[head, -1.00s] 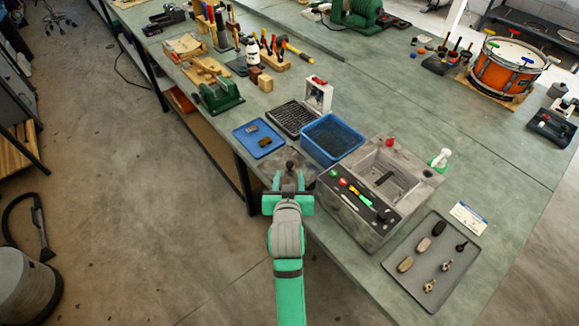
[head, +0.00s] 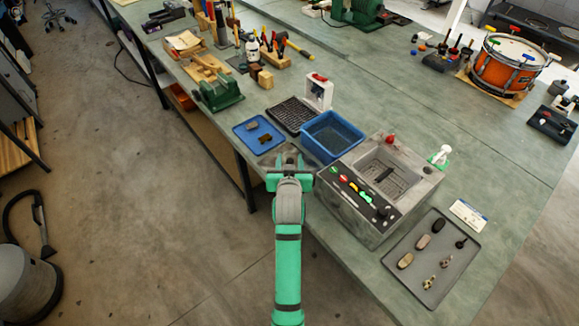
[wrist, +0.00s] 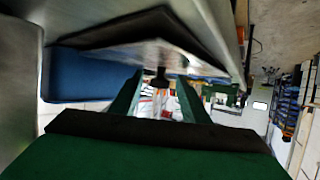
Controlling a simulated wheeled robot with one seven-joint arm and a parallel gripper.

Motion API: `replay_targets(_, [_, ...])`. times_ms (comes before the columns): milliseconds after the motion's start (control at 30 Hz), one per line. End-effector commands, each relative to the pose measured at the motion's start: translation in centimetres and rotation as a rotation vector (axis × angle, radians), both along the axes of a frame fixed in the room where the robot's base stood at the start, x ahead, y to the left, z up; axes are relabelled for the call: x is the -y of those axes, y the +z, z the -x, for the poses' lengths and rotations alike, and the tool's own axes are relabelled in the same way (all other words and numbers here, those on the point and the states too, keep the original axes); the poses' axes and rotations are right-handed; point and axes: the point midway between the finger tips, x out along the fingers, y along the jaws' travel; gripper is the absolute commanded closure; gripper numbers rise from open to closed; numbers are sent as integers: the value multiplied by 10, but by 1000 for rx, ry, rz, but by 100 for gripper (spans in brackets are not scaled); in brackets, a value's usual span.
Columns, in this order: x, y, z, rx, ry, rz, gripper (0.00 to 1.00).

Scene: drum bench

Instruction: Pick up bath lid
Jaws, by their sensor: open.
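The bath lid (head: 271,160) looks like a grey plate lying on the bench at its near edge, left of the bath (head: 378,188) and in front of the blue tub. My gripper (head: 291,162) is over it in the head view and covers part of it. In the wrist view the lid (wrist: 120,52) is close and slanted, with a dark knob (wrist: 160,76) between the fingertips of my gripper (wrist: 160,88). The fingers are open on both sides of the knob. I cannot tell whether they touch it. The bath is open on top, with a dark control panel.
A blue tub (head: 332,137) and a blue tray (head: 258,135) with small pieces stand just beyond the lid. A black rack (head: 289,115) is behind them. A grey tray (head: 433,260) with several small parts lies right of the bath. The bench's near edge runs beside my arm.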

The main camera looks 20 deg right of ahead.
Motion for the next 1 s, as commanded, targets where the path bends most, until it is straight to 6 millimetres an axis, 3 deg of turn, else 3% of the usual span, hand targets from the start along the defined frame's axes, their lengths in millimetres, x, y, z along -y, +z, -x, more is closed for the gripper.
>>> replay_targets(100, [1, 0, 1, 0, -2, 1, 61])
replay_targets(267, [1, 0, 1, 0, -2, 1, 99])
replay_targets(667, [-1, 9, 0, 2, 1, 0, 100])
replay_targets(1000, [-1, 69, -1, 5, 1, 0, 100])
